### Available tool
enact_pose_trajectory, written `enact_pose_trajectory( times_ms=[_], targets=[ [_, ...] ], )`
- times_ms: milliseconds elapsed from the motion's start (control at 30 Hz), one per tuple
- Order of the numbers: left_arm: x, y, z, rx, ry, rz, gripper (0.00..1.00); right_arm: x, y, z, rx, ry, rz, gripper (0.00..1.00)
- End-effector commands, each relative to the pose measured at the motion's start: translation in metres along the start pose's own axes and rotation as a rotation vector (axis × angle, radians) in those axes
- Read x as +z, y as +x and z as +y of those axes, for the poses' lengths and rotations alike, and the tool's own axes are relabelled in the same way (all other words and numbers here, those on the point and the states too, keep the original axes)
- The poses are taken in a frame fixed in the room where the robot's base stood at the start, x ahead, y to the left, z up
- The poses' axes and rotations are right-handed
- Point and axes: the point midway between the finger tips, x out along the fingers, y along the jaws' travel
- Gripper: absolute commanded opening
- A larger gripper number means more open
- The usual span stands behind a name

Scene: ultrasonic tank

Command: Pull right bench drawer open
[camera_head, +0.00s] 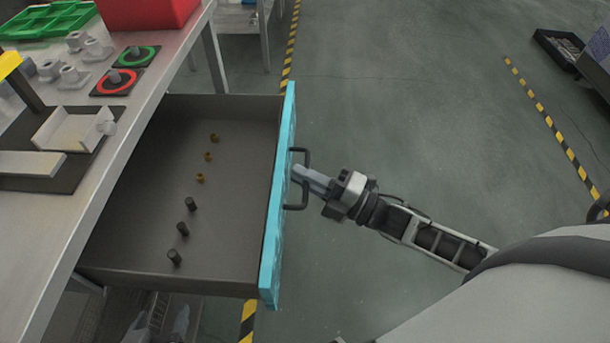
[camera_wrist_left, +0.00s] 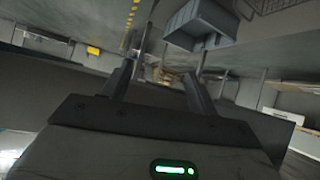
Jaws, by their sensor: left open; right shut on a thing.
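The bench drawer (camera_head: 235,245) is a grey tray with a light-blue front (camera_head: 279,200), and it stands pulled out from under the bench top. A dark bar handle (camera_head: 305,155) sits on its front. My right gripper (camera_head: 301,172) comes in from the right and is shut on the handle, with its fingertips by the drawer front. My left gripper (camera_wrist_left: 162,72) shows in the left wrist view with its fingers apart and nothing between them. I cannot clearly place it in the head view.
Inside the drawer are several small brass pieces (camera_head: 207,156) and dark cylinders (camera_head: 183,229). The bench top (camera_head: 40,220) holds a red bin (camera_head: 147,12), a green tray (camera_head: 45,20) and ringed pads (camera_head: 114,82). The floor (camera_head: 410,90) right of the drawer is clear.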

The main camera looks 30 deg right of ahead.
Motion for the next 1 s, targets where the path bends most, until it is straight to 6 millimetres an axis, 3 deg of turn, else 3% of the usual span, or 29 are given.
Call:
enact_pose_trajectory(
  times_ms=[33,67,100,633,767,1000],
  targets=[
    [0.0,0.0,0.0,0.0,0.0,0.0,0.59,0.0,0.0,0.0,-0.001,-0.001,0.0,0.0],
    [0.0,0.0,0.0,0.0,0.0,0.0,0.59,0.0,0.0,0.0,-0.001,-0.001,-0.001,0.16],
    [0.0,0.0,0.0,0.0,0.0,0.0,0.59,0.0,0.0,0.0,-0.001,-0.001,-0.001,0.2],
    [0.001,0.0,0.0,-0.001,0.0,0.001,0.59,0.0,-0.008,-0.001,-0.003,0.0,-0.003,0.2],
    [0.002,0.002,0.0,0.0,-0.002,0.002,0.59,0.0,-0.029,-0.002,-0.006,0.0,-0.003,0.2],
    [0.002,0.004,0.0,0.004,-0.009,0.012,0.59,0.0,-0.088,-0.003,-0.006,0.002,-0.002,0.2]
  ],
)
